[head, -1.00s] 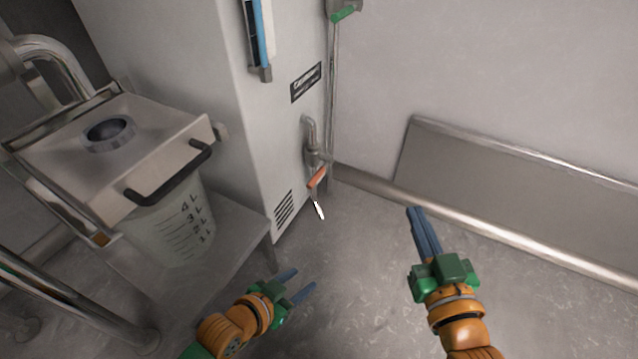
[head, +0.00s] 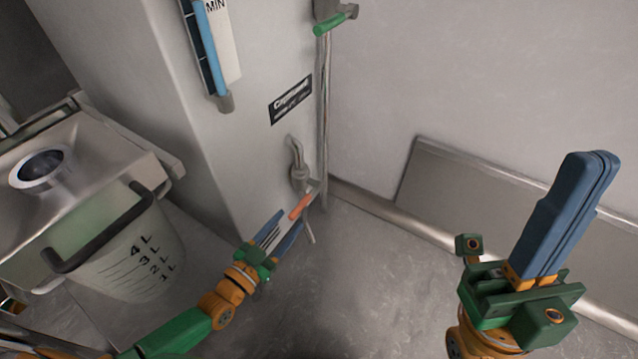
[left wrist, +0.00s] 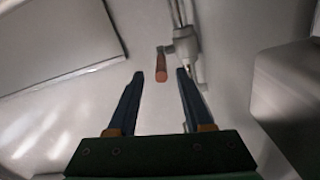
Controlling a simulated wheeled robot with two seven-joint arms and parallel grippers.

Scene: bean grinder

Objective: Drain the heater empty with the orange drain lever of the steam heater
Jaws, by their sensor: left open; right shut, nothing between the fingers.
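The steam heater (head: 250,150) is a tall grey-white cabinet with a blue level gauge (head: 212,45) on its front. Its drain pipe (head: 297,160) carries the orange drain lever (head: 301,206) low on the cabinet. My left gripper (head: 292,216) is open, its fingertips close to the lever. In the left wrist view the lever (left wrist: 161,66) appears between the fingertips (left wrist: 160,73), end towards me; I cannot tell whether they touch it. A thin pale streak (head: 310,232) shows below the lever. My right gripper (head: 590,158) is shut and empty, raised at the right.
A measuring container (head: 130,255) with a black handle stands left of the heater. A green lever (head: 335,22) sits on a vertical pipe at the top. A metal panel (head: 450,190) lines the right wall. The floor right of the lever is clear.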

